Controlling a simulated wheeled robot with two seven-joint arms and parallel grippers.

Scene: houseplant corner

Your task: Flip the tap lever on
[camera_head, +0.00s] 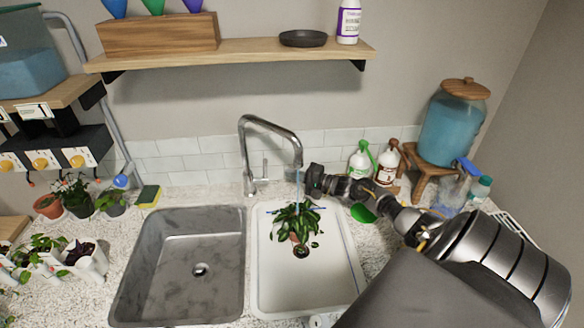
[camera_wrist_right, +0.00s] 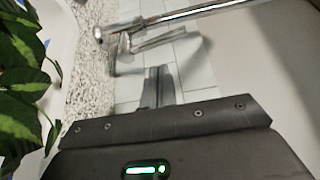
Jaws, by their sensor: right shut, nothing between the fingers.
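The chrome tap (camera_head: 246,150) stands behind the two sinks, its spout arching right over the right basin. Its small lever (camera_head: 265,169) sticks up at the right of the tap's base. A thin pale-blue stream (camera_head: 298,182) runs down from the spout towards a potted plant (camera_head: 294,218) in the right basin. My right gripper (camera_head: 310,181) is shut and empty, just right of the stream and apart from the lever. In the right wrist view its fingers (camera_wrist_right: 160,86) point towards the tap (camera_wrist_right: 172,21). My left gripper is out of view.
The left sink (camera_head: 200,225) is empty. A sponge (camera_head: 148,196) and small pots lie left of the tap. A green-and-white bottle (camera_head: 361,161) and a blue dispenser (camera_head: 452,128) stand at the right. A shelf (camera_head: 240,53) hangs above.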

